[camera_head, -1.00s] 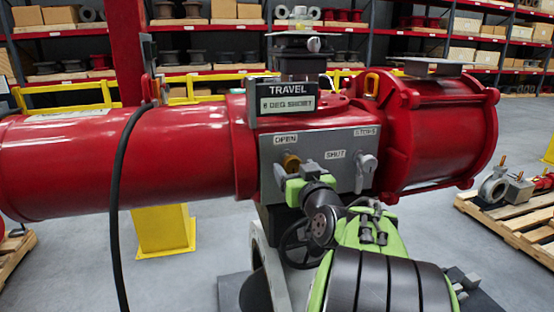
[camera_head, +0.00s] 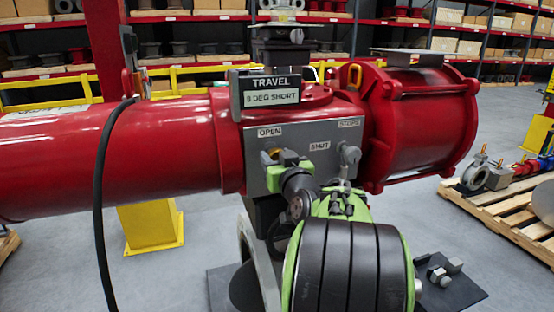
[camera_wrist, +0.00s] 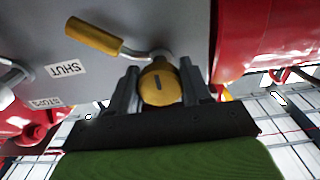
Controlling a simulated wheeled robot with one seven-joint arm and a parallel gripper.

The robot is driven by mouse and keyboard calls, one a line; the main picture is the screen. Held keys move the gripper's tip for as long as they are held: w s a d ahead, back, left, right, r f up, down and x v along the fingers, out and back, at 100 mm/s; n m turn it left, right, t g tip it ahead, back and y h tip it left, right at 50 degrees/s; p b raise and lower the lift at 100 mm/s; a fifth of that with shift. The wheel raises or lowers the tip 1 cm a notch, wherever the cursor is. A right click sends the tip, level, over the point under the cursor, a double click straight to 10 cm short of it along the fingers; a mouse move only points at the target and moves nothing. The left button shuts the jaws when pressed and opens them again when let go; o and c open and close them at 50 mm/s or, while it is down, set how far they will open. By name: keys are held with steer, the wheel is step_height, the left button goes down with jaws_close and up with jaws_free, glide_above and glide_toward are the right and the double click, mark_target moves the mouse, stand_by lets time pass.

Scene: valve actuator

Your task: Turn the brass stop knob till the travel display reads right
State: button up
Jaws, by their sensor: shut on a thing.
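The brass knob (camera_wrist: 160,84) shows in the wrist view between the two fingers of my gripper (camera_wrist: 161,88), with a dark slot on its face. My gripper is shut on it. In the head view the brass knob (camera_head: 273,152) is mostly hidden behind my gripper (camera_head: 290,160), below the OPEN label on the grey plate (camera_head: 310,170). The travel display (camera_head: 271,97) sits above the plate and reads "DEG SHORT" after one digit, which looks like 8 but is not sharp.
A yellow-gripped bent lever (camera_wrist: 95,36) sits close beside the knob in the wrist view. A grey fitting (camera_head: 349,154) is at the plate's right under another label. A black cable (camera_head: 102,200) hangs at left. A pallet with parts (camera_head: 510,205) stands at right.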

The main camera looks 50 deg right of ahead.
steer(key=shift+f+n+b, duration=0.1)
steer(key=shift+n+b, duration=0.2)
steer(key=shift+b, duration=0.45)
steer(key=n+b, duration=0.1)
steer(key=b, duration=0.2)
steer(key=shift+f+n, duration=0.2)
steer(key=shift+n, duration=0.2)
steer(key=n+b, duration=0.2)
steer(key=b, duration=0.2)
steer(key=shift+n, duration=0.3)
steer(key=n+b, duration=0.3)
steer(key=b, duration=0.1)
steer(key=shift+d, duration=0.1)
steer(key=shift+r+n+b, duration=0.1)
steer(key=shift+n+b, duration=1.15)
steer(key=shift+n, duration=0.45)
steer(key=o, duration=1)
steer(key=shift+r, duration=0.15)
